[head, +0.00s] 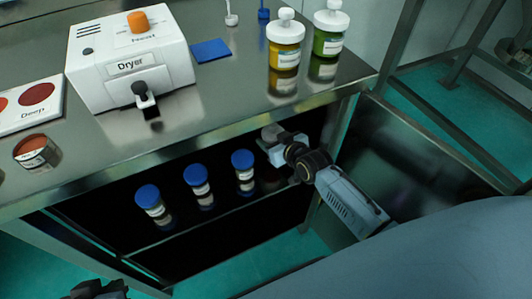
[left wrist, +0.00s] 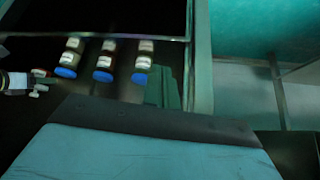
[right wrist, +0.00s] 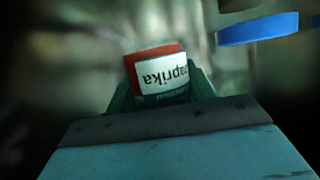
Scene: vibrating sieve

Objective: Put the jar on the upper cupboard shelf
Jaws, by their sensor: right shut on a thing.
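The jar (right wrist: 160,75) shows in the right wrist view, with red contents and a white label reading "paprika", upside down there. My right gripper (head: 272,140) is shut on it, inside the cupboard opening under the counter. Its fingers (right wrist: 160,95) lie on both sides of the jar; its lid cannot be made out. The upper cupboard shelf (head: 225,218) is dark and bears three blue-lidded jars (head: 198,178) in a row, left of my right gripper. My left gripper (left wrist: 165,90) appears shut and empty in the left wrist view; it shows only partly at the head view's bottom left.
The open cupboard door (head: 420,165) is right of my right arm. A neighbouring blue lid (right wrist: 258,30) is close to the held jar.

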